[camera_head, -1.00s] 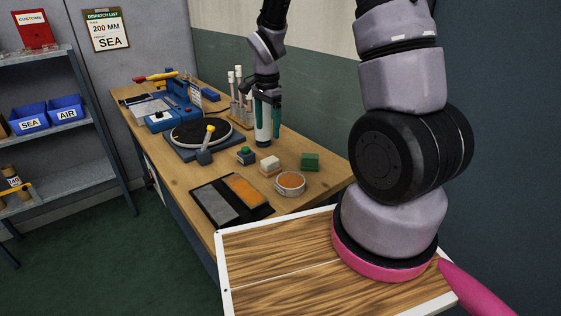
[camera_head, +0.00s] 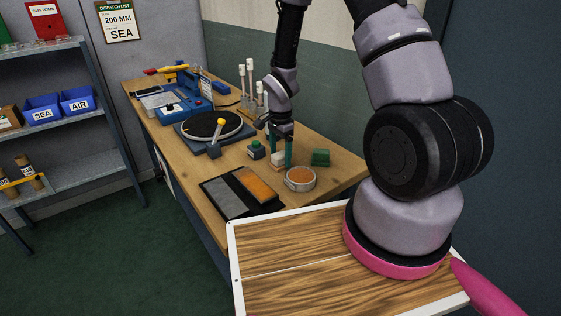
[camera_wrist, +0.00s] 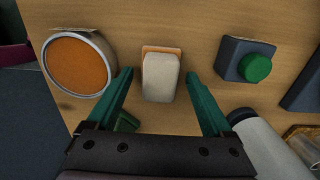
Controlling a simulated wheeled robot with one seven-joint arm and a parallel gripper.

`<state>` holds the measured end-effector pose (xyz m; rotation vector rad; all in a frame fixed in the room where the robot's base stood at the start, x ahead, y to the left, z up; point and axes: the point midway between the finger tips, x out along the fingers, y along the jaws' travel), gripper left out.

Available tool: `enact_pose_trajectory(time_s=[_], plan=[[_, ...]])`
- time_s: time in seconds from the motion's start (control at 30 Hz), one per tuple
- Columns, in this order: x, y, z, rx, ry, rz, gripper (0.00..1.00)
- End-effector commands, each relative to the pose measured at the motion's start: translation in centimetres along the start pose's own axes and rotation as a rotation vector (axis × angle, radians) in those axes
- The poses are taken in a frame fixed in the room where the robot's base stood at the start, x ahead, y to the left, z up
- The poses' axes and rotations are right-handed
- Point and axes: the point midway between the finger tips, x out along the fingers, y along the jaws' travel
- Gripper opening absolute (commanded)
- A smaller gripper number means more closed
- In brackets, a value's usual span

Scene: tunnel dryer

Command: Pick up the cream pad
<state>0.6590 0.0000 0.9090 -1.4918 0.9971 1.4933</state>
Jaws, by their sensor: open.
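The cream pad (camera_wrist: 161,80) lies on the wooden bench, with an orange layer showing at its far edge in the wrist view. In the head view the cream pad (camera_head: 278,160) is partly hidden by my fingers. My gripper (camera_wrist: 158,78) is open, with one green finger on each side of the pad and a gap to each. In the head view my gripper (camera_head: 281,150) is low over the bench at the pad. I cannot tell the exact height of the fingertips above the bench.
A round tin with an orange top (camera_wrist: 79,65) stands to the left of the pad in the wrist view. A dark block with a green button (camera_wrist: 249,62) is to the right. A green block (camera_head: 320,157) and a two-part grey and orange tray (camera_head: 213,201) are nearby.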

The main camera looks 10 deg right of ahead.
Motion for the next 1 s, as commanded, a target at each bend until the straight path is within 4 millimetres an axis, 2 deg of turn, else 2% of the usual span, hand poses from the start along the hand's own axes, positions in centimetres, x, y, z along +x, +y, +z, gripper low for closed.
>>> enact_pose_trajectory(time_s=[0.27,0.4,0.5,0.77,0.87,1.0], plan=[[0.3,0.0,0.0,0.001,0.0,-0.001,0.85],[0.3,0.0,0.0,0.001,0.0,-0.001,0.31],[0.3,0.0,0.0,0.001,0.0,-0.001,0.0],[0.1,-0.1,0.0,0.001,0.001,-0.002,0.0],[-1.0,-0.1,-0.1,0.001,0.001,-0.004,0.0],[-3.7,-0.2,-0.1,0.001,0.002,-0.006,0.0]])
